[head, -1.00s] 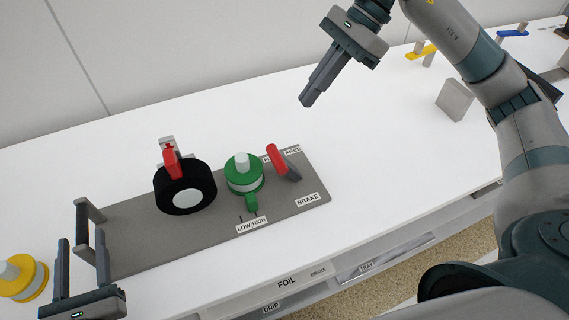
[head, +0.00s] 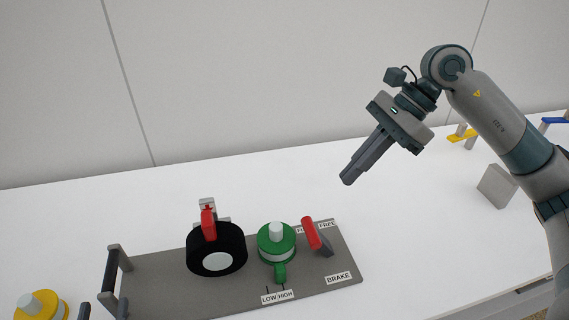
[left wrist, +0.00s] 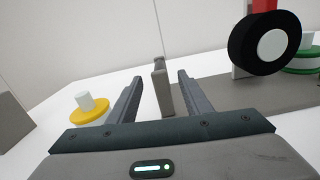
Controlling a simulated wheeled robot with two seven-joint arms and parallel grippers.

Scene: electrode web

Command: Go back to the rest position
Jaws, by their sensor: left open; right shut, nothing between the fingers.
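My left gripper (left wrist: 155,95) is open and empty in the left wrist view. A grey upright handle (left wrist: 161,85) of the panel shows beyond and between its fingers; I cannot tell whether they touch it. In the head view only the left fingertips show at the bottom left edge, beside the dark handle frame (head: 112,280). My right gripper (head: 347,180) is shut and empty, raised above the white table at the right. Its fingers point down and to the left.
The grey panel (head: 180,297) carries a black wheel (head: 217,262) with a red clamp, a green knob (head: 277,245) and a red brake lever (head: 311,234). A yellow knob (head: 42,306) stands at the left. A grey block (head: 496,186) stands at the right.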

